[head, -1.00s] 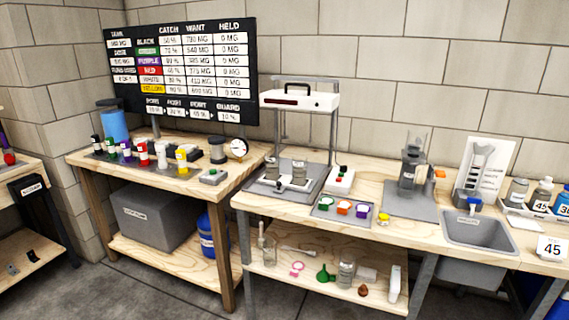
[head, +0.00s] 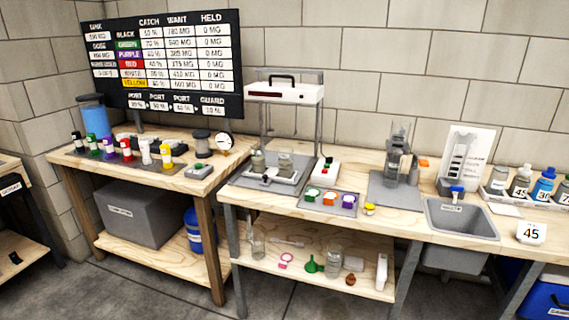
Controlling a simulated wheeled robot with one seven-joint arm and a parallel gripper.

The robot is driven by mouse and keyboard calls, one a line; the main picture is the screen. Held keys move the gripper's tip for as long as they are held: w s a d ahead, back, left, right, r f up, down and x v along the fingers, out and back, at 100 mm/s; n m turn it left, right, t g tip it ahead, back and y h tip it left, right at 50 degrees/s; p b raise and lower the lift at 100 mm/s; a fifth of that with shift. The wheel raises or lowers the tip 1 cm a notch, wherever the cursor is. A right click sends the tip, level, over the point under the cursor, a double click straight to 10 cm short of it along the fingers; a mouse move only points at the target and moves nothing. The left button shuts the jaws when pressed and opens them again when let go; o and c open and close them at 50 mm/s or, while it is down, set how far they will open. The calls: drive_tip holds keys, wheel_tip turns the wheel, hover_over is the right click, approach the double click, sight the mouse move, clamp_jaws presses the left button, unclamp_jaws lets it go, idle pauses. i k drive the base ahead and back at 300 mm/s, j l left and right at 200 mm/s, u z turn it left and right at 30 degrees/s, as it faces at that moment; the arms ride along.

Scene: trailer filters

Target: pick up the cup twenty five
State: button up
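No cup with a readable 25 shows in the head view. Two small glass jars, a left one (head: 257,163) and a right one (head: 285,165), stand on the grey platform under the white overhead unit (head: 284,93). A clear beaker (head: 258,243) stands on the lower shelf. My gripper is not in view.
A second bench (head: 185,188) with coloured bottles stands left. A blue box (head: 548,292) sits below right. Grey floor shows in front.

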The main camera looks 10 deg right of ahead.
sight(369, 206)
drive_tip(key=i+l+u, duration=0.15)
drive_tip(key=u, duration=0.3)
drive_tip(key=i+l+u, duration=0.1)
drive_tip(key=l+u, duration=0.3)
drive_tip(key=i+l+u, duration=0.1)
drive_tip(key=l+u, duration=0.15)
drive_tip(key=u, duration=0.2)
drive_tip(key=l+u, duration=0.7)
drive_tip(key=u, duration=0.15)
